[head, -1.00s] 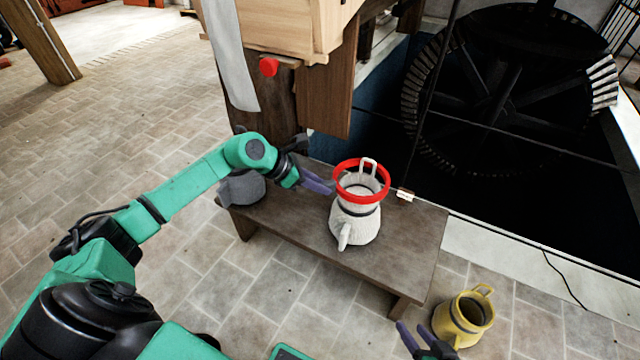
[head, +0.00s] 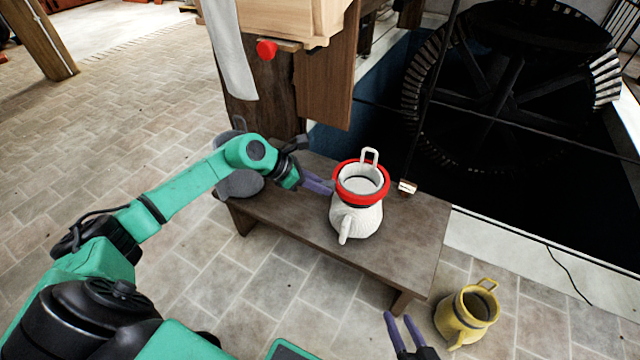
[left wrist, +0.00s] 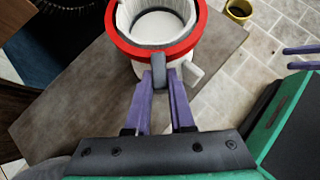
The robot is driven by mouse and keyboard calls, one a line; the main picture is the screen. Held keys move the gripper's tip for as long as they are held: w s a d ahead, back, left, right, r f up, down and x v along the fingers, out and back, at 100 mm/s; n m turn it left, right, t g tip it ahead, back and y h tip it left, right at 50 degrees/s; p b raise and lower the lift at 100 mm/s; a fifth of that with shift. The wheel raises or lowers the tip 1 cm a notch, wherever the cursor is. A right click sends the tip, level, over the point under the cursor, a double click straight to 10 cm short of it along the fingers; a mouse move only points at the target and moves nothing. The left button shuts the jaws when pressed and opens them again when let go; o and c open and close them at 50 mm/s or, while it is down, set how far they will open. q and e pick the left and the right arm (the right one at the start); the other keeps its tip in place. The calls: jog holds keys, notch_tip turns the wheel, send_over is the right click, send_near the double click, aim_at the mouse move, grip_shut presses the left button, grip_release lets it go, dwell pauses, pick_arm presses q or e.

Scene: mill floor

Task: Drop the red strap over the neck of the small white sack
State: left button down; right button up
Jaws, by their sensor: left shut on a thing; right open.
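The small white sack (head: 352,218) stands upright on a low bench (head: 418,240). The red strap (head: 346,192) is a stiff ring that sits level around the sack's open top, which shows inside it. My left gripper (head: 327,187) is shut on the strap at its left side. In the left wrist view the purple fingertips (left wrist: 160,78) pinch a grey tab on the strap (left wrist: 190,48), and the white sack's rim shows inside the ring. I cannot tell whether the ring touches the sack. My right gripper (head: 402,328) is open and empty, low beside the bench.
A grey sack (head: 238,184) stands at the bench's left end, behind my left arm. A yellow sack (head: 465,318) stands on the floor near my right gripper. A small white tag (head: 407,187) lies at the bench's back edge. A dark wheel pit lies behind.

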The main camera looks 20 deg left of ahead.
pick_arm(q)
jog(key=shift+f+b, duration=1.5)
jog(key=shift+f, duration=0.65)
pick_arm(e)
jog(key=shift+t, duration=0.4)
notch_tip(320, 180, down, 4)
jog(key=shift+a+f, duration=0.1)
pick_arm(q)
jog(key=c, duration=0.7)
grip_release()
